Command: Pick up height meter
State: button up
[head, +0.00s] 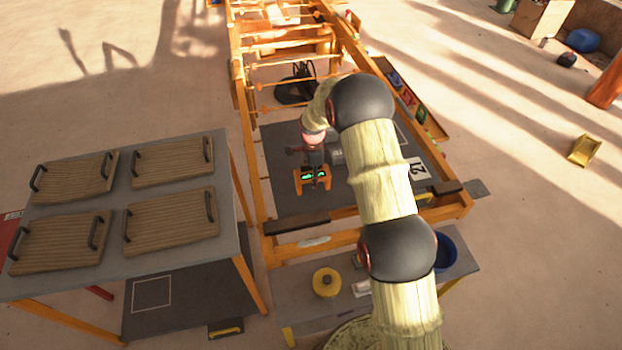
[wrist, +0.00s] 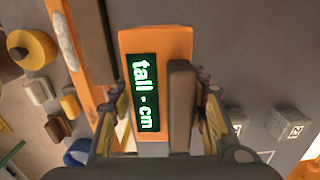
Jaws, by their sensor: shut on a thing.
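The height meter (head: 312,181) is an orange device with green lit displays, at the middle of the frame in the head view. In the wrist view the height meter (wrist: 158,42) fills the centre, its dark screen reading "tall - cm", with a brown bar beside the screen. My gripper (head: 313,166) is at the meter over the dark grey surface. In the wrist view my gripper (wrist: 158,88) has one finger on each side of the meter and is shut on it. I cannot tell whether the meter touches the surface below. My fingertips are partly hidden.
An orange frame (head: 241,140) surrounds the dark surface. A grey table (head: 120,195) with wooden trays stands at left. In front are a yellow round object (head: 326,282) and a blue bowl (head: 446,252). Grey blocks (wrist: 288,124) lie near the gripper.

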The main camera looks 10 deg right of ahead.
jog(key=s+r, duration=0.2)
jog(key=r, duration=0.1)
jog(key=s+r+p, duration=0.1)
jog(key=shift+d+r, duration=0.15)
jog(key=shift+r, duration=0.1)
jog(key=s+r, duration=0.1)
jog(key=s, duration=0.2)
jog(key=s+r+p, duration=0.1)
jog(key=s, duration=0.2)
jog(key=s+d+r, duration=0.1)
jog(key=s, duration=0.2)
jog(key=shift+r, duration=0.3)
jog(key=shift+s+a+r+n, duration=0.3)
jog(key=shift+s+n, duration=0.4)
jog(key=shift+n, duration=2.35)
jog(key=shift+s+a+r+n, duration=0.15)
jog(key=shift+s+r+n, duration=0.4)
jog(key=shift+n, duration=2.45)
jog(key=shift+s+a+r+n, duration=0.2)
jog(key=shift+s+n, duration=0.65)
jog(key=shift+n, duration=2.2)
